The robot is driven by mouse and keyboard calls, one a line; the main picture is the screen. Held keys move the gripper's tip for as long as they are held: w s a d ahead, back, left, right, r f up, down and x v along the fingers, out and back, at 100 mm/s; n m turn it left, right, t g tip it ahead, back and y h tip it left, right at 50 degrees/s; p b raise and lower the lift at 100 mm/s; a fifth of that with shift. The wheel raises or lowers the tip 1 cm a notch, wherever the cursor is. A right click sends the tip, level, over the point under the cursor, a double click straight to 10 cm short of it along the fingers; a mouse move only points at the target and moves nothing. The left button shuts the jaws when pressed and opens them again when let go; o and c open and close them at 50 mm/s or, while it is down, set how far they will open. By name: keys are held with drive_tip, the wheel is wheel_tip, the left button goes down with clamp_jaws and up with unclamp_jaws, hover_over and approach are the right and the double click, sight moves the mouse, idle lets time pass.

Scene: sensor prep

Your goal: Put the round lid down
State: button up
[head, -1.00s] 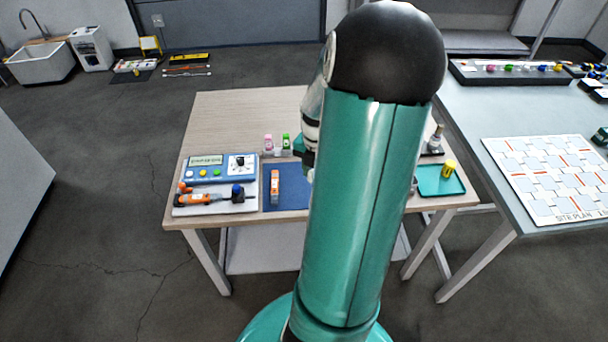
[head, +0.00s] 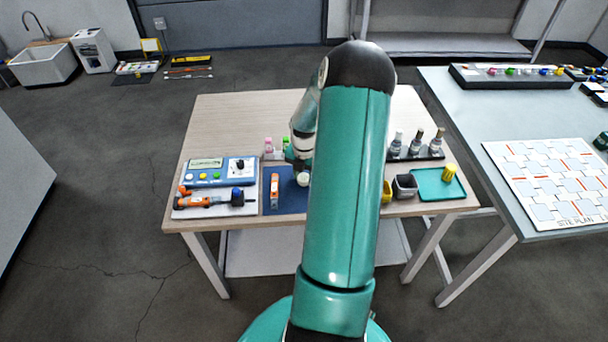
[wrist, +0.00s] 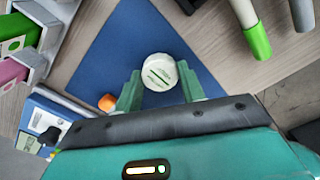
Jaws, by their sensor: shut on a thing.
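The round lid (wrist: 160,72) is white with green marks on top. It sits between the two green fingertips of my gripper (wrist: 158,90) in the wrist view, and my gripper is shut on it. In the head view the lid (head: 303,179) shows as a small pale disc over the right part of the blue mat (head: 284,203). The mat also lies below the lid in the wrist view (wrist: 115,55). I cannot tell whether the lid touches the mat. My arm hides part of the mat and table in the head view.
An orange device (head: 275,190) lies on the mat, left of the lid. A blue meter (head: 219,171) stands further left. Pink and green bottles (head: 268,146) stand behind. To the right are a grey cup (head: 405,186), a green tray (head: 430,190) and several dark-topped bottles (head: 418,141).

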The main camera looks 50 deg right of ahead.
sight(304, 177)
drive_tip(key=shift+f, duration=0.15)
drive_tip(key=o, duration=0.8)
drive_tip(key=shift+c, duration=0.2)
wheel_tip(304, 177, up, 12)
drive_tip(key=shift+r, duration=0.2)
drive_tip(key=w+a+r+m+t+h, duration=0.15)
drive_tip(key=a+r+m, duration=0.25)
drive_tip(key=a+r, duration=0.45)
drive_tip(key=w+a+r+m+h, duration=0.15)
drive_tip(key=a+r+m, duration=0.35)
drive_tip(key=a, duration=0.7)
drive_tip(key=s+a+r+m+t+y, duration=0.1)
drive_tip(key=s+a+r+m, duration=0.1)
drive_tip(key=a, duration=0.5)
drive_tip(key=s+a+r+m+t+y, duration=0.1)
drive_tip(key=s+a+r+m, duration=0.2)
drive_tip(key=s+a+m, duration=0.2)
drive_tip(key=s+a+r+m+t+y, duration=0.1)
drive_tip(key=s+a+r+m+t, duration=0.1)
drive_tip(key=a, duration=0.7)
drive_tip(key=shift+s+r+m, duration=0.25)
drive_tip(key=shift+s+m, duration=0.5)
drive_tip(key=shift+m, duration=0.25)
